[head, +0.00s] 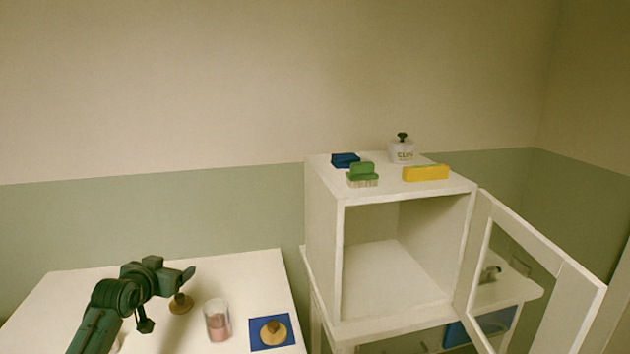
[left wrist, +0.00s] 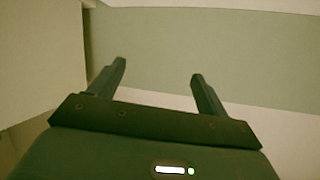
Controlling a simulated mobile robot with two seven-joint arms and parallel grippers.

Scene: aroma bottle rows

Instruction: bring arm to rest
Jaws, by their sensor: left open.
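My left gripper (head: 167,299) is open above the white table (head: 245,275) at the left of the head view. Its two fingers are spread, and the left wrist view (left wrist: 158,72) shows nothing between them. A round wooden-looking piece (head: 181,304) shows just beside the fingers, partly behind them; I cannot tell its exact distance from them. A clear glass (head: 218,322) with pinkish contents stands on the table to the right of the gripper. My right gripper is not in view.
A round tan piece (head: 273,331) lies on a blue square (head: 256,341). A white cabinet (head: 322,220) stands right, its glazed door (head: 575,268) open and its inside empty.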

